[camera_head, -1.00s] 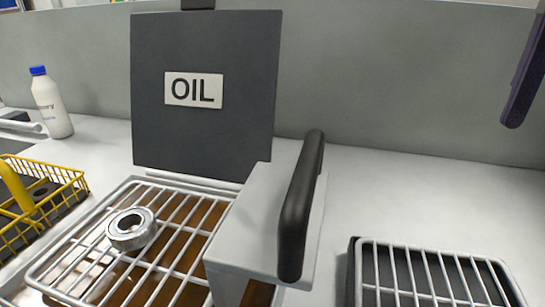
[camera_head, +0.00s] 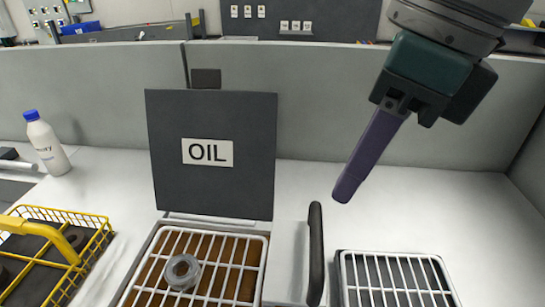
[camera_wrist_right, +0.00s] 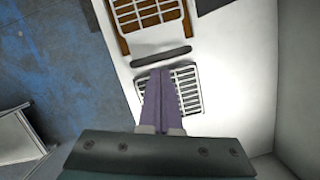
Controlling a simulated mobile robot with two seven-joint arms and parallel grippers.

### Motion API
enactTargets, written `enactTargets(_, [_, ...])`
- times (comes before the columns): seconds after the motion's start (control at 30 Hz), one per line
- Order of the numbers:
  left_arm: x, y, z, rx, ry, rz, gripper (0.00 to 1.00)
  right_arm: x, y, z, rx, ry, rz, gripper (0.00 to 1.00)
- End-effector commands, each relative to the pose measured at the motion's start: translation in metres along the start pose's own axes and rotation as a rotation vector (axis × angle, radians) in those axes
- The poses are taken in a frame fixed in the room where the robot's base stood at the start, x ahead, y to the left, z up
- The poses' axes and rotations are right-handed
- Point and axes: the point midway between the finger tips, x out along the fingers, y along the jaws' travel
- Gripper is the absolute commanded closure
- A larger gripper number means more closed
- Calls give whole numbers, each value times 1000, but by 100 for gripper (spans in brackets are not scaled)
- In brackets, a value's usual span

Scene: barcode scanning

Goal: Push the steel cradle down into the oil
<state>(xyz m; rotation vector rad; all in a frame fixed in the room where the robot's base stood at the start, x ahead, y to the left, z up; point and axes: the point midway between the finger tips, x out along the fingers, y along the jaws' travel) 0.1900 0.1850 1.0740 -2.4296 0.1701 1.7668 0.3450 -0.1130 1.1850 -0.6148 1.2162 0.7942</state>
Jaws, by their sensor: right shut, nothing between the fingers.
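The steel cradle (camera_head: 225,265) is a pale wire rack over brown oil (camera_head: 245,252), in front of the dark lid marked OIL (camera_head: 215,122). A metal ring (camera_head: 182,271) lies on its bars. A black handle bar (camera_head: 316,255) is to its right. The rack's depth relative to the oil is hard to judge. My right gripper (camera_head: 345,190), with purple fingers, is shut and empty, raised behind and right of the handle. In the right wrist view the fingers (camera_wrist_right: 159,80) point toward the handle (camera_wrist_right: 161,56), with the cradle (camera_wrist_right: 145,12) beyond. My left gripper is not in view.
A second wire rack over a dark tray (camera_head: 395,278) is right of the handle. A yellow wire basket (camera_head: 62,222) and a white bottle with blue cap (camera_head: 46,146) are at the left. A grey partition (camera_head: 280,75) stands behind. The back right worktop is clear.

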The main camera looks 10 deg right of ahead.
Motion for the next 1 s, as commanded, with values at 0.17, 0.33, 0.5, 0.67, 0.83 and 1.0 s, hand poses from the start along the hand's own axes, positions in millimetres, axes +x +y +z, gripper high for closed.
enactTargets(0.17, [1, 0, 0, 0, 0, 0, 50, 1, 0, 0, -1, 0, 0, 100])
enactTargets(0.33, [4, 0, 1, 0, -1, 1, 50, 5, 0, -1, -1, 1, 1, 100])
enactTargets(0.5, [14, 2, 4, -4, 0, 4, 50, 22, 0, -1, -2, 1, 2, 100])
enactTargets(0.67, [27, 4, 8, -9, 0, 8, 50, 44, 0, -2, -2, 2, 1, 100])
enactTargets(0.83, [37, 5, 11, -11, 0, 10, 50, 62, 0, -1, -2, 2, 2, 100])
enactTargets(1.0, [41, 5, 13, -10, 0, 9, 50, 70, 0, -1, -3, 1, 1, 100])
